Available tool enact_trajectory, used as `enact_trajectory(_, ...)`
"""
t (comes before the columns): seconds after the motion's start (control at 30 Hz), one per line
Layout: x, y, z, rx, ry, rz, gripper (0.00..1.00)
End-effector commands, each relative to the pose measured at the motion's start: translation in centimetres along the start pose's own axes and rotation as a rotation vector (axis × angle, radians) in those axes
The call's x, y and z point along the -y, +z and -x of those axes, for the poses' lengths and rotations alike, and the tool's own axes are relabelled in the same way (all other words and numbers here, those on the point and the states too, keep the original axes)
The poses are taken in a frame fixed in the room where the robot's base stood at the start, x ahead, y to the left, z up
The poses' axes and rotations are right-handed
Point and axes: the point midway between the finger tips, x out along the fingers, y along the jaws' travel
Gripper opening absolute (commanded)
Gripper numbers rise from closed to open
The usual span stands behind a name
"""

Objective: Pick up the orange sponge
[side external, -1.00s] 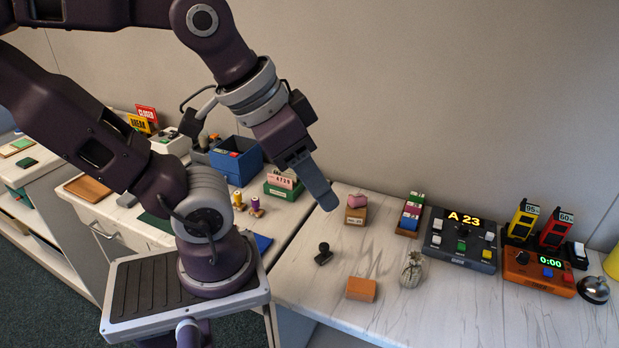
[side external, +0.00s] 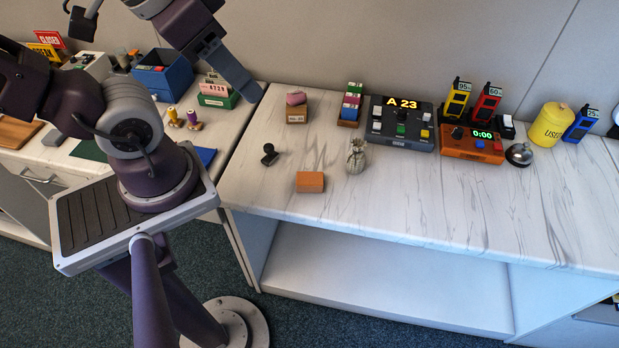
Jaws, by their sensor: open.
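The orange sponge (side external: 310,182) is a flat block lying on the white marbled counter, near its front edge. Nothing covers it. My gripper (side external: 249,92) is in the upper left of the view, above the counter's back left part. It is up and to the left of the sponge, clear of it. It shows nearly edge-on, so the gap between its fingers is hard to see. Nothing shows held in it.
A black stamp (side external: 269,155) stands left of the sponge, a grey pouch (side external: 356,156) close on its right. Behind are a small box (side external: 297,113) with a pink item, a card rack (side external: 350,105) and a counter display (side external: 402,124). The front right counter is clear.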

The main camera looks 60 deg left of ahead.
Motion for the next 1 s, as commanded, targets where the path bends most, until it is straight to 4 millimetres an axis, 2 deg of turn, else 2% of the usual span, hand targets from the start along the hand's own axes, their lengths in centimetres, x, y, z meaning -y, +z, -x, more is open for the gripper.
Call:
enact_trajectory(0.37,0.0,0.0,0.0,0.000,0.000,0.000,0.46)
enact_trajectory(0.6,0.0,0.0,0.0,0.000,0.000,0.000,0.87)
enact_trajectory(0.87,0.0,0.0,0.0,0.001,0.000,-0.001,0.87)
enact_trajectory(1.0,0.4,0.0,-1.4,0.112,-0.032,-0.089,0.87)
